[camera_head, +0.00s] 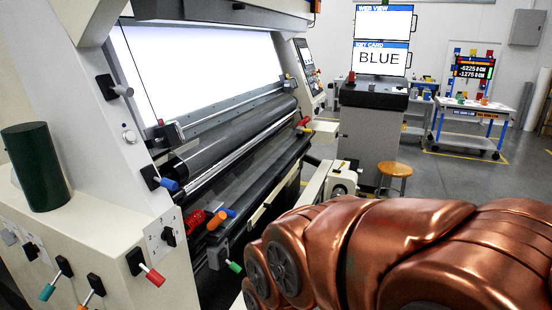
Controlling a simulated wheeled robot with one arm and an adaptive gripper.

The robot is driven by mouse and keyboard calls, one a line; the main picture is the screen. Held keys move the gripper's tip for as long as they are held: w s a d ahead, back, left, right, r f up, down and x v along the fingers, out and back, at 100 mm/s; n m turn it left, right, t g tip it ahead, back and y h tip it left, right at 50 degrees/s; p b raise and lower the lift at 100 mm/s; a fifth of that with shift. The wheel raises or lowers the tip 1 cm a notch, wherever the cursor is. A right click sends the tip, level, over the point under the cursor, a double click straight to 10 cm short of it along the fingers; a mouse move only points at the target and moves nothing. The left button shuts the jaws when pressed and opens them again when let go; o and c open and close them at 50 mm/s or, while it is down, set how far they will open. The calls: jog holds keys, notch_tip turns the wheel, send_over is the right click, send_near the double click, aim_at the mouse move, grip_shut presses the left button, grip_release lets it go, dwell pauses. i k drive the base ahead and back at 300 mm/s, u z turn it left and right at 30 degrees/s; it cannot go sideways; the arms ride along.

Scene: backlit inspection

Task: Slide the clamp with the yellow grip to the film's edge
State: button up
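I cannot make out a yellow grip on any clamp here. Near the close end of the rollers sits a cluster of coloured grips: a red grip (195,220), an orange grip (217,220), a blue grip (228,211) and, lower, a green grip (234,267). Another blue grip (168,184) is on the machine's near side, and a red grip (302,121) is at the far end. The dark film (215,148) runs over the rollers below a bright backlit panel (200,65). My copper arm fills the lower right and hides part of the machine's front; my gripper is not in view.
Several levers, including a red-handled lever (153,276), stick out of the near cabinet, which bears a dark green cylinder (36,167). A screen (381,59) reads "BLUE". A stool (394,172) stands behind my arm; a cart (470,125) is farther right, with open floor around it.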

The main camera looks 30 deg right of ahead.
aim_at(299, 129)
jog(key=k, duration=0.55)
jog(key=z, duration=1.2)
jog(key=i, duration=0.9)
jog(key=z, duration=0.95)
jog(key=i, duration=1.5)
jog(key=u, duration=0.8)
jog(key=i, duration=0.9)
jog(key=u, duration=1.45)
jog(key=i, duration=0.75)
jog(key=u, duration=0.05)
